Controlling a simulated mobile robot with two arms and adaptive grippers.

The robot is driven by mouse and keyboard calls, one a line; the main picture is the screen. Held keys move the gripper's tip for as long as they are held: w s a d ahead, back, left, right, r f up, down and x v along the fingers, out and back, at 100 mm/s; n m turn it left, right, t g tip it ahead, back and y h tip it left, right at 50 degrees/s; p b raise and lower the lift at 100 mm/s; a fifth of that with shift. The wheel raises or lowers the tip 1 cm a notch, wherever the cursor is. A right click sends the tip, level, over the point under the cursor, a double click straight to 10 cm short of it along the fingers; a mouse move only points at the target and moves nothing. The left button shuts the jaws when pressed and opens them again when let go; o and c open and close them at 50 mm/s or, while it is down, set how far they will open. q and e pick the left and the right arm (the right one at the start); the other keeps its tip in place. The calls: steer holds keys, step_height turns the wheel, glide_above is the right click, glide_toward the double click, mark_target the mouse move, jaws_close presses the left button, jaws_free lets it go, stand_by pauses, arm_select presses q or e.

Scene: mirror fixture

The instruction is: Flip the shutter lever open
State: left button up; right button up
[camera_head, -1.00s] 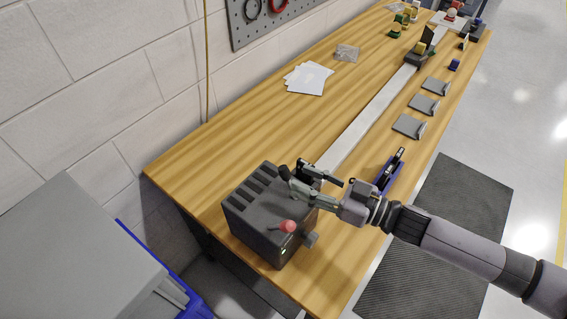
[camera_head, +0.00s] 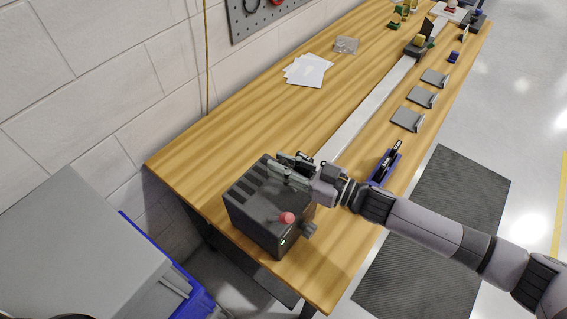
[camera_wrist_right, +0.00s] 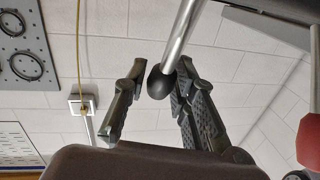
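A dark box (camera_head: 255,205) with slots in its top stands at the near end of the bench. A red knob (camera_head: 287,218) sits on its near right part; a red knob also shows at the right edge of the right wrist view (camera_wrist_right: 309,140). My right gripper (camera_head: 273,166) is over the far right part of the box top. In the right wrist view, its open fingers stand either side of a black ball (camera_wrist_right: 160,84) on a metal rod (camera_wrist_right: 183,32). The ball is close to the right-hand finger; contact is unclear. My left gripper is not in view.
A pale rail (camera_head: 365,118) runs along the wooden bench (camera_head: 220,150) behind the box. A blue holder (camera_head: 386,168) and several grey plates (camera_head: 407,119) lie along the right edge. White sheets (camera_head: 307,70) lie near the wall. The bench left of the rail is mostly clear.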

jaws_close()
stand_by(0.3)
steer(key=shift+s+d+f+b, duration=0.1)
steer(key=shift+f+b, duration=0.1)
steer(key=shift+b, duration=0.5)
steer(key=d+y+b, duration=0.1)
steer(key=y+b, duration=0.1)
steer(key=b, duration=0.2)
steer(key=s+d+n+t+y+b, duration=0.1)
steer(key=y+b, duration=0.1)
steer(key=b, duration=0.2)
steer(key=s+d+y+b, duration=0.1)
steer(key=b, duration=0.3)
steer(key=shift+s+d+r+t+y+b, duration=0.1)
steer(key=shift+d+r+t+y+b, duration=0.05)
steer(key=shift+t+y+b, duration=0.2)
steer(key=shift+s+d+r+n+y+b, duration=0.2)
steer(key=shift+d+r+n+y+b, duration=0.15)
steer(key=shift+y+b, duration=0.5)
